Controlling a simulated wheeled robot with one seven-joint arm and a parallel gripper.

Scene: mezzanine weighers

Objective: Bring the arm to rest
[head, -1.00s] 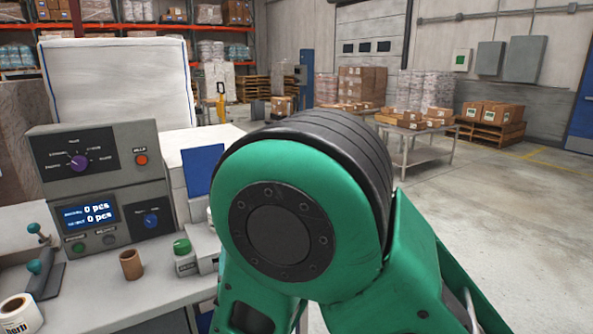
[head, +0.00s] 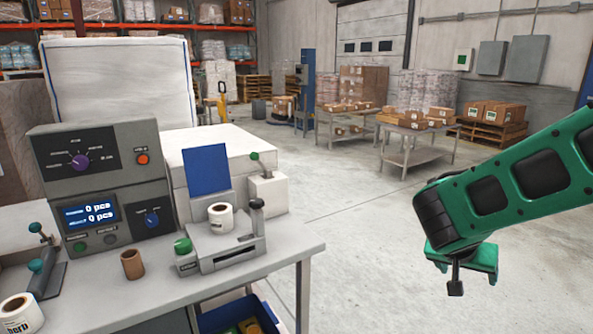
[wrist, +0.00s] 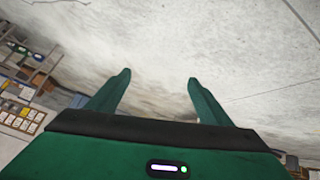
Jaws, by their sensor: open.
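My arm is green and black and reaches in from the right edge of the head view. In the wrist view my gripper (wrist: 160,85) shows two green fingers held wide apart with nothing between them. Behind the fingers is only pale floor or wall. In the head view the green part at the arm's lower end hangs over bare floor, right of the workbench and apart from it; the fingertips cannot be made out there.
The workbench (head: 285,243) at left carries a control box (head: 110,190), a label roll (head: 221,217), a brown cup (head: 132,264) and a lever device (head: 225,252). A blue bin (head: 262,318) sits below. Carton tables (head: 425,155) stand behind. The floor between is clear.

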